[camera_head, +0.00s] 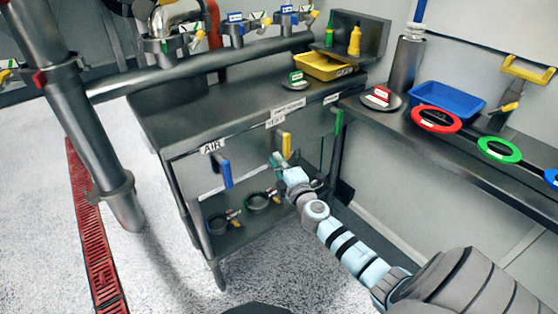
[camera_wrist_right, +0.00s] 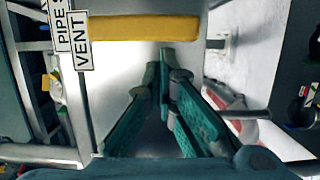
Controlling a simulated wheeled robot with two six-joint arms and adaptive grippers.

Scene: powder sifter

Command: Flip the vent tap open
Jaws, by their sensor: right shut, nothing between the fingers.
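The vent tap's yellow handle (camera_head: 287,146) hangs down on the front edge of the steel bench, below the VENT label (camera_head: 275,121). In the right wrist view the yellow handle (camera_wrist_right: 145,28) lies across the top of the picture, next to the VENT label (camera_wrist_right: 82,42). My right gripper (camera_head: 276,159) is close to the handle's lower part, at its left in the head view. Its teal fingers (camera_wrist_right: 166,60) are shut with nothing between them. They point toward the handle; I cannot tell whether they touch it. My left gripper is not in view.
A blue handle (camera_head: 225,173) hangs under the AIR label to the left, and a green handle (camera_head: 339,121) to the right. The bench (camera_head: 185,115) bears a yellow tray (camera_head: 325,68). A side counter with a blue tray (camera_head: 448,99) stands at the right.

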